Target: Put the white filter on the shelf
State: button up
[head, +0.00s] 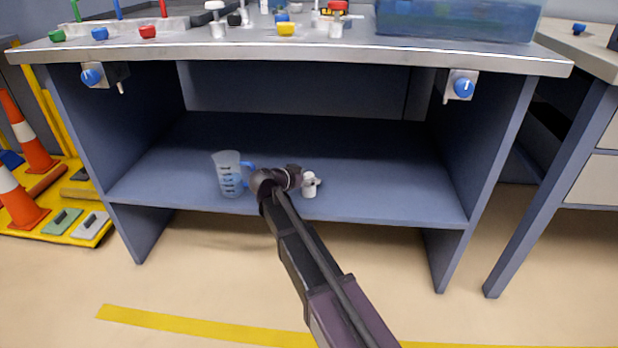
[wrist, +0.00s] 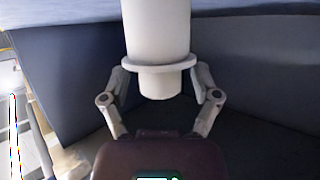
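The white filter (wrist: 158,32) is a white cylinder with a wide flange and a narrower end, between the two fingers of my gripper (wrist: 160,76) in the wrist view. The fingers close in on both sides at the flange; their tips are partly hidden behind it. In the head view the filter (head: 309,186) shows small and upright at the end of my arm, just right of my wrist. It is over the blue-grey shelf (head: 390,190) under the bench. I cannot tell whether its bottom touches the shelf. My gripper is mostly hidden there by my wrist.
A clear measuring jug (head: 229,175) with a blue handle stands on the shelf just left of my wrist. The shelf's right part is free. The bench top (head: 300,51) overhangs the shelf, with side panels at both ends. Orange cones (head: 18,200) stand at left.

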jog(key=shift+r, duration=0.2)
jog(key=p+v, duration=0.4)
jog(key=v, duration=0.8)
jog(key=shift+p, duration=0.4)
dwell(0.4)
jog(key=s+d+f+n+g+y, duration=0.2)
jog(key=s+d, duration=0.4)
jog(key=d, duration=0.4)
jog(key=s+d+f+n+g+y, duration=0.3)
jog(key=s+d+f+g+y, duration=0.1)
jog(key=d, duration=0.6)
jog(key=s+d+f+n+g+y, duration=0.3)
jog(key=s+d, duration=0.4)
jog(key=d, duration=0.3)
notch_tip(320, 180, down, 2)
jog(key=shift+s+d+f+g, duration=0.25)
jog(key=shift+s+g, duration=0.15)
jog(key=shift+g, duration=0.2)
